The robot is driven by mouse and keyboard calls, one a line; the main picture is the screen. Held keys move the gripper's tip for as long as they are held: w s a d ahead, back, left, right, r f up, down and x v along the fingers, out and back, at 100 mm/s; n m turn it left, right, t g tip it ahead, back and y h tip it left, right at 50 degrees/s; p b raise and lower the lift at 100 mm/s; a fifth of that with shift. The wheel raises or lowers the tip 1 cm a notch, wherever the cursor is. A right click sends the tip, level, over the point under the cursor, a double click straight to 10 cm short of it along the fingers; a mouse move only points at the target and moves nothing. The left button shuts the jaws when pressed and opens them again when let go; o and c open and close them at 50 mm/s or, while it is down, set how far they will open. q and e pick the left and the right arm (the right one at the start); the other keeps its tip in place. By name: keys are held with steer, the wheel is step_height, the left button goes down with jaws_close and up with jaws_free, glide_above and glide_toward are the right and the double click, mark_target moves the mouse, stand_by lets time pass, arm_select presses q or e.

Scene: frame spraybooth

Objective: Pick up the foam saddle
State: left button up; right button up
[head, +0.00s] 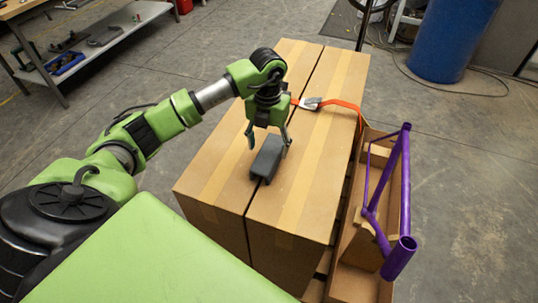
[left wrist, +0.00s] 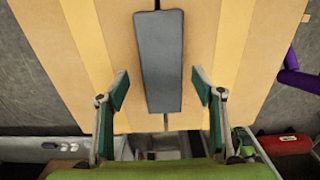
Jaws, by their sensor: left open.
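The foam saddle, a dark grey oblong block (head: 267,158), lies on top of two cardboard boxes pushed together, across the seam between them. My left gripper (head: 268,139) is open, points down and is just above and behind the block in the head view. In the left wrist view, the block (left wrist: 160,60) lies lengthwise between the two spread fingers (left wrist: 160,87), with space on both sides. The fingers do not appear to touch it. My right gripper is not in view.
An orange strap with a metal buckle (head: 311,103) crosses the boxes (head: 305,190) behind the gripper. A blue barrel (head: 452,40) and a grey shelf bench (head: 95,40) stand farther back.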

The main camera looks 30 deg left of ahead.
mark_target(269, 152)
arm_select(q)
step_height(269, 152, down, 4)
steer(key=shift+d+f+p, duration=0.1)
steer(key=shift+d+p, duration=0.05)
steer(key=shift+p, duration=0.2)
steer(key=c, duration=0.9)
